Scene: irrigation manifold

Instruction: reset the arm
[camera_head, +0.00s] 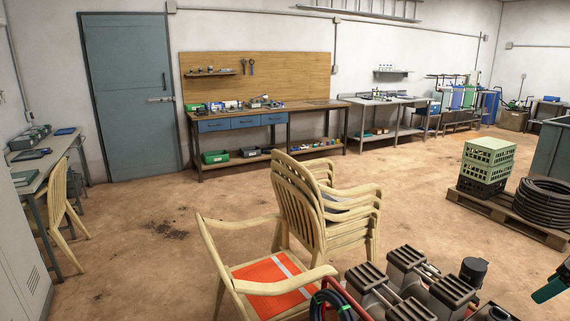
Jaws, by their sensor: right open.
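At the right edge of the head view a teal and dark part, which I take for my right gripper (550,287), is cut off by the frame. It is open, and I see nothing held in it. It stands to the right of a group of grey and black irrigation manifold parts (405,275), with a gap between them. My left gripper and left arm are not in view.
A beige armchair with an orange seat (268,282) stands left of the manifold. Stacked beige chairs (305,205) are behind it. A pallet (510,215) holds crates (486,165) and a black hose coil (545,200). A workbench (262,121) lines the back wall. Left floor is mostly clear.

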